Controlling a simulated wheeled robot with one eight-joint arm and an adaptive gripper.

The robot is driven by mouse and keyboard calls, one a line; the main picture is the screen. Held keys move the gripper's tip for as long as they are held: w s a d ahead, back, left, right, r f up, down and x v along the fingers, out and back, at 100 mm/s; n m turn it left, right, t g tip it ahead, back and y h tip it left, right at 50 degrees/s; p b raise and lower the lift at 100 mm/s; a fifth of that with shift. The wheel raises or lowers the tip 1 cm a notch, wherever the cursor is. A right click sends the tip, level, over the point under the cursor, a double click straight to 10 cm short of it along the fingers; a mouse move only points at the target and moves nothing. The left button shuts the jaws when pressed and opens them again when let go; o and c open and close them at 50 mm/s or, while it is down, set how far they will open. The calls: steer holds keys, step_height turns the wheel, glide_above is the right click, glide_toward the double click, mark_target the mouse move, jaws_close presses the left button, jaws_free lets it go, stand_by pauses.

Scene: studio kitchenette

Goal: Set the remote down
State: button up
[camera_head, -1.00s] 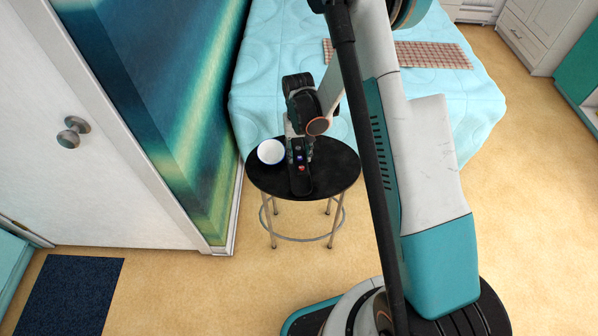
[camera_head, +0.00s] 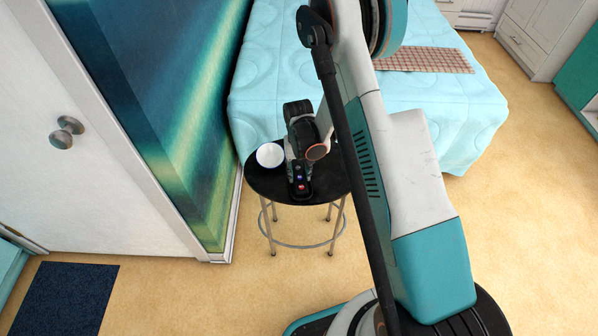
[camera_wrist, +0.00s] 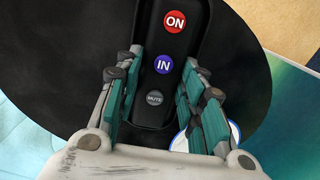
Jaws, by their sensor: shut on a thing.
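The remote (camera_head: 301,185) is black, with coloured buttons; red ON, blue IN and grey MUTE buttons show in the wrist view (camera_wrist: 171,58). My gripper (camera_head: 300,165) is over the round black stool (camera_head: 264,188), with its fingers on both sides of the remote. The stool top (camera_wrist: 60,70) lies behind the remote. I cannot tell whether the remote touches it.
A white bowl with a blue rim (camera_head: 270,155) stands on the stool close to the left of my gripper; its edge shows in the wrist view (camera_wrist: 234,132). A bed with a light blue cover (camera_head: 430,120) is behind the stool. A painted wall (camera_head: 190,130) is to the left.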

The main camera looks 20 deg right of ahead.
steer(key=shift+f, duration=0.2)
steer(key=o, duration=1.2)
steer(key=shift+s+f, duration=0.1)
steer(key=shift+f, duration=0.1)
step_height(320, 180, up, 13)
steer(key=p, duration=0.4)
step_height(320, 180, up, 12)
steer(key=r+t, duration=0.1)
steer(key=t, duration=0.1)
glide_above(299, 172)
steer(key=s, duration=0.3)
steer(key=s+r+n+t, duration=0.1)
steer(key=s+r+t, duration=0.2)
steer(key=s+r, duration=1.05)
steer(key=s+r+n+t, duration=0.1)
steer(key=s+r+t, duration=0.1)
steer(key=s, duration=0.5)
steer(key=shift+s+a+r+t, duration=0.15)
steer(key=shift+r+t, duration=0.25)
steer(key=shift+r, duration=0.3)
